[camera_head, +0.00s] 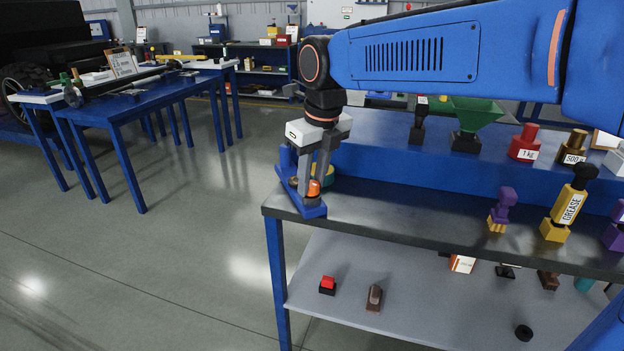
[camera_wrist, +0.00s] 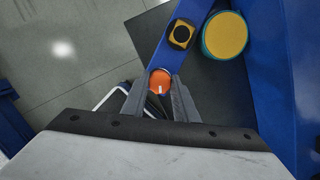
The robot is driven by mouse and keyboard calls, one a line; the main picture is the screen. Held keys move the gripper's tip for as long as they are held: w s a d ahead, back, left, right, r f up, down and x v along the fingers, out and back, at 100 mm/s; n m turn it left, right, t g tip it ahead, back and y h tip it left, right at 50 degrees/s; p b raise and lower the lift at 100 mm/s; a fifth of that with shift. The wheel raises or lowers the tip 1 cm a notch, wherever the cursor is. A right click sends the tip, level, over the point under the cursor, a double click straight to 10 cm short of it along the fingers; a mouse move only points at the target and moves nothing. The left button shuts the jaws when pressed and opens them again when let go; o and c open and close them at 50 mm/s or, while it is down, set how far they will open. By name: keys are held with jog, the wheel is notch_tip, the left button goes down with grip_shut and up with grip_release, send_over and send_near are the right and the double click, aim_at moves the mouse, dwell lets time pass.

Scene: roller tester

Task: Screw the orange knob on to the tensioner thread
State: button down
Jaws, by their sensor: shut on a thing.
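The orange knob (camera_wrist: 159,81) is between the fingertips of my gripper (camera_wrist: 160,84), and my gripper is shut on it. The knob has a white mark on its top. In the head view the knob (camera_head: 314,188) shows low between the fingers of my gripper (camera_head: 309,192), at the front end of a blue fixture (camera_head: 316,211) on the table corner. The tensioner thread is not visible; the knob and fingers hide that spot. I cannot tell whether the knob touches the thread.
A yellow block with a black top (camera_wrist: 181,34) and a round yellow-and-teal piece (camera_wrist: 225,35) are close beyond the knob. The dark tabletop (camera_head: 400,215) is clear to the right up to a purple-topped piece (camera_head: 502,206). A lower shelf (camera_head: 430,310) holds several small items.

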aim_at(312, 183)
jog(key=shift+f, duration=0.2)
jog(key=c, duration=1)
grip_release()
jog(key=shift+r, duration=0.1)
jog(key=shift+r, duration=1.65)
